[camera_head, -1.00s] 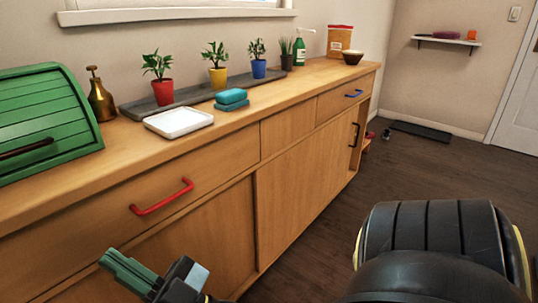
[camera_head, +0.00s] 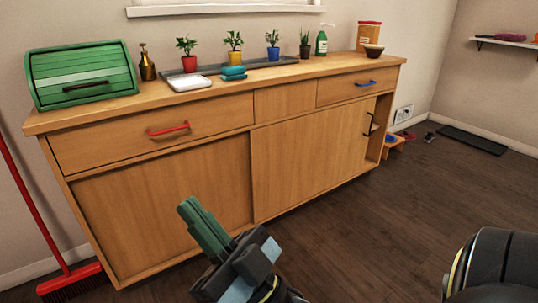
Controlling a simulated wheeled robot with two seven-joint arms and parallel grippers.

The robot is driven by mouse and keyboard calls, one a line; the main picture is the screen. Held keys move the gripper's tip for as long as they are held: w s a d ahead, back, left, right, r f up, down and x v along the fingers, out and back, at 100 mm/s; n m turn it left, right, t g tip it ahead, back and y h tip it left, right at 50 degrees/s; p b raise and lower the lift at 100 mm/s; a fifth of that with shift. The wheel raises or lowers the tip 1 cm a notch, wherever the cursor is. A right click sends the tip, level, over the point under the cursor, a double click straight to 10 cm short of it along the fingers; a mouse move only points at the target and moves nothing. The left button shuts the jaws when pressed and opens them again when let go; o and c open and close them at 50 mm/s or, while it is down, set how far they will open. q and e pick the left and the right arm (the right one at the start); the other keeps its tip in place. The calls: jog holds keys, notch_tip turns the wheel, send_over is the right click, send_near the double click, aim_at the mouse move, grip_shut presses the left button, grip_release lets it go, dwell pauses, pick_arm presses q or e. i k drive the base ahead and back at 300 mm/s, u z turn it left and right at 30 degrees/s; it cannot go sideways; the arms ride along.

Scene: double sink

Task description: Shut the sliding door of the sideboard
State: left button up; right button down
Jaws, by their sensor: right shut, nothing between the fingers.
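The wooden sideboard (camera_head: 50,158) stands against the wall. Its sliding door (camera_head: 305,160) is a plain wood panel in the right half of the front, with a black upright handle (camera_head: 369,124) near its right edge. A narrow dark opening (camera_head: 381,128) shows between that edge and the sideboard's right end, so the door stands partly open. My right gripper (camera_head: 190,211), with green fingers, is shut and empty. It shows in front of the left lower panel (camera_head: 150,205), left of the door and apart from the handle. My left gripper is not in view.
A red drawer handle (camera_head: 168,130) and a blue one (camera_head: 366,84) stick out above. A red broom (camera_head: 65,272) leans at the left. A small orange stool (camera_head: 394,143) stands beyond the right end. The dark floor in front is clear.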

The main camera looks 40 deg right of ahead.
aim_at(293, 160)
jog(key=z, duration=0.65)
jog(key=i, duration=0.55)
jog(key=z, duration=0.45)
jog(key=i, duration=1.15)
jog(key=u, duration=0.7)
